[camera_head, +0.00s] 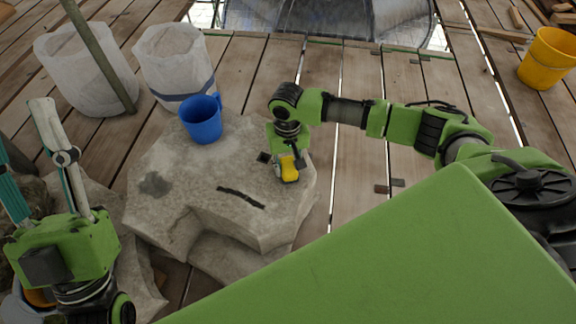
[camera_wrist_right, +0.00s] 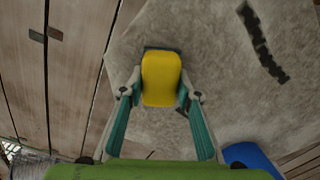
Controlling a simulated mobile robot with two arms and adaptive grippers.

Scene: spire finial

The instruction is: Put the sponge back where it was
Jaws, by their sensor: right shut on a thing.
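The yellow sponge (camera_head: 289,172) is at the right part of the pale stone block (camera_head: 215,170). My right gripper (camera_head: 285,165) is shut on it from above. In the right wrist view the sponge (camera_wrist_right: 161,78) sits between the two fingertips, with a dark edge showing at its far end. Stone lies right behind it; I cannot tell whether the sponge touches the stone. My left gripper (camera_head: 28,135) is at the far left, its fingers spread and empty, away from the sponge.
A blue mug (camera_head: 201,118) stands on the stone's back edge. A dark strip (camera_head: 241,197) and a dark patch (camera_head: 155,184) mark the stone top. A yellow bucket (camera_head: 549,58) is far right on planks.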

